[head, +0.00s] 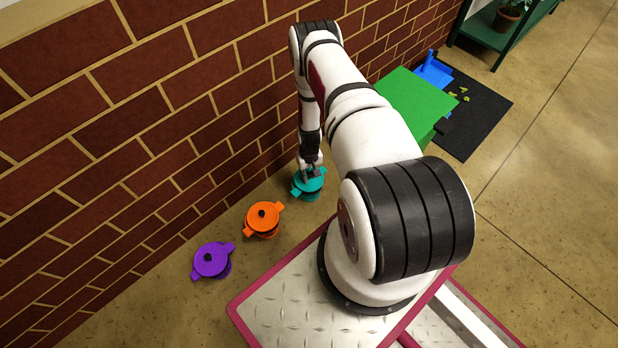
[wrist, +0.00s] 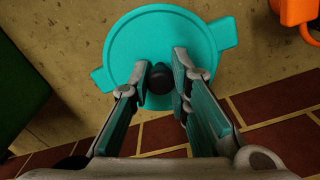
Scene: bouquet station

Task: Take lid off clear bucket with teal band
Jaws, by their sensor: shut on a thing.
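The teal lid (head: 300,190) is at the foot of the brick wall, with side tabs showing. It also shows as a flat teal disc in the wrist view (wrist: 160,35), with a round black knob (wrist: 160,80) at its middle. My gripper (head: 311,174) points down over it, and its fingers in the wrist view (wrist: 161,72) are shut on the knob from both sides. The bucket under the lid is mostly hidden, and I cannot tell whether the lid is still seated on it.
An orange-lidded bucket (head: 264,217) and a purple-lidded bucket (head: 213,260) stand to the left along the brick wall (head: 150,130). A green box (head: 415,95) stands to the right, near a black mat (head: 485,110) with a blue item (head: 433,70). Concrete floor lies between.

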